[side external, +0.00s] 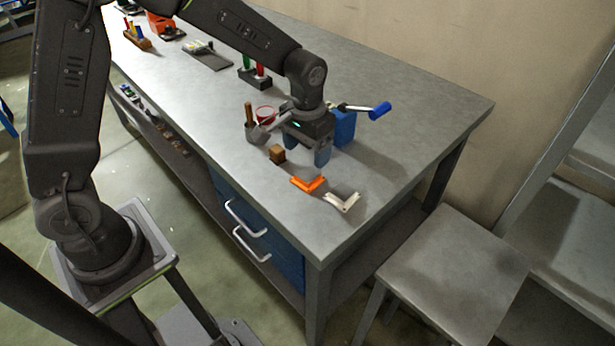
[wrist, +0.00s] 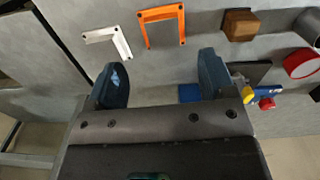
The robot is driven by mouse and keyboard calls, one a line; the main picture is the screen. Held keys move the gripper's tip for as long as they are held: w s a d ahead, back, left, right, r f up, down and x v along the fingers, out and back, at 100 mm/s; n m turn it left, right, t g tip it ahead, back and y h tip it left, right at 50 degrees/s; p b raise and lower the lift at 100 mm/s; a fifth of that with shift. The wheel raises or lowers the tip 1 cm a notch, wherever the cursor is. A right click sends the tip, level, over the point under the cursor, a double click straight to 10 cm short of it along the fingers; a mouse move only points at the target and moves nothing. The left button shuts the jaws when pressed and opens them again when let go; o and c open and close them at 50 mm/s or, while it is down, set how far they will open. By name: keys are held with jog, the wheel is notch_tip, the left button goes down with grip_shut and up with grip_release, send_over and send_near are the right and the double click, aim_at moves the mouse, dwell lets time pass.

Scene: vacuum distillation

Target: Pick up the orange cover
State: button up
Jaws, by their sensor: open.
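The orange cover (side external: 309,184) is an angular, bracket-like piece lying on the grey workbench near its front corner. In the wrist view the orange cover (wrist: 146,14) shows as a three-sided frame at the top, beyond the fingertips and roughly centred between them. My gripper (side external: 306,152) is open and empty above the bench, up and behind the cover in the side view. Its two blue-grey fingers (wrist: 158,75) are wide apart in the wrist view. Nothing hides the cover.
A white bracket (side external: 343,202) lies right of the cover, and a small brown block (side external: 277,153) lies left of it. A red-rimmed cup (side external: 265,114) and a blue box with a crank (side external: 344,126) stand close to my gripper. A stool (side external: 452,270) stands beside the bench.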

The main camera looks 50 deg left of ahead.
aim_at(308, 174)
jog(key=f, duration=0.7)
jog(key=shift+w+a+f, duration=0.2)
jog(key=shift+w+f, duration=0.05)
jog(key=shift+f, duration=0.05)
jog(key=c, duration=0.8)
jog(key=shift+r, duration=0.1)
jog(key=shift+c, duration=0.2)
